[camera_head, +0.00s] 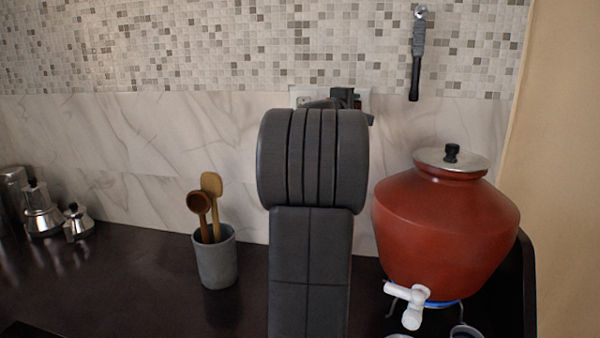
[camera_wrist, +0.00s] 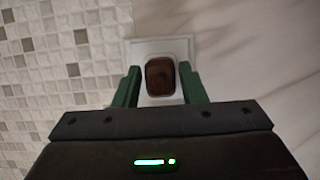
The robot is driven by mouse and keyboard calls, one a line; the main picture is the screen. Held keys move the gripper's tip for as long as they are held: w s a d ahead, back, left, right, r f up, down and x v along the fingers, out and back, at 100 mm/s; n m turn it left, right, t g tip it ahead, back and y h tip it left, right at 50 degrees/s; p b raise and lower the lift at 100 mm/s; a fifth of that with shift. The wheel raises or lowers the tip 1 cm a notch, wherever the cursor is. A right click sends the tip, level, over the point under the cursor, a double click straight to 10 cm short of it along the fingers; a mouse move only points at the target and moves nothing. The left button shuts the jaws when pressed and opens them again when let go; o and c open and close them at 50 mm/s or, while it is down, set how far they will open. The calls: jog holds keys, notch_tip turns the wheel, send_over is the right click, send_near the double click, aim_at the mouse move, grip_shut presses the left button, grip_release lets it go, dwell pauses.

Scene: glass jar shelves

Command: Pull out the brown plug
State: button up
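The brown plug (camera_wrist: 160,77) sits in a white wall socket plate (camera_wrist: 160,49) in the wrist view. It is a dark brown rounded block. My gripper (camera_wrist: 161,70) is open, with one green finger on each side of the plug. A narrow gap shows between the plug and each finger. In the head view the edge of the socket plate (camera_head: 300,92) shows behind my arm. My arm hides most of the gripper there, and I cannot clearly make out the plug in that view.
A red clay pot (camera_head: 445,235) with a white tap stands right of my arm. A grey cup (camera_head: 215,262) with wooden spoons stands left. Moka pots (camera_head: 42,212) are at far left. A black-handled tool (camera_head: 417,55) hangs on the tiled wall. The dark counter (camera_head: 130,270) has free room left of the cup.

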grip_shut()
jog(key=shift+s+a, duration=0.1)
jog(key=shift+s, duration=0.2)
dwell(0.6)
jog(key=shift+s+a+b, duration=0.2)
jog(key=shift+s+b, duration=0.55)
jog(key=shift+s, duration=0.2)
jog(key=shift+s, duration=0.1)
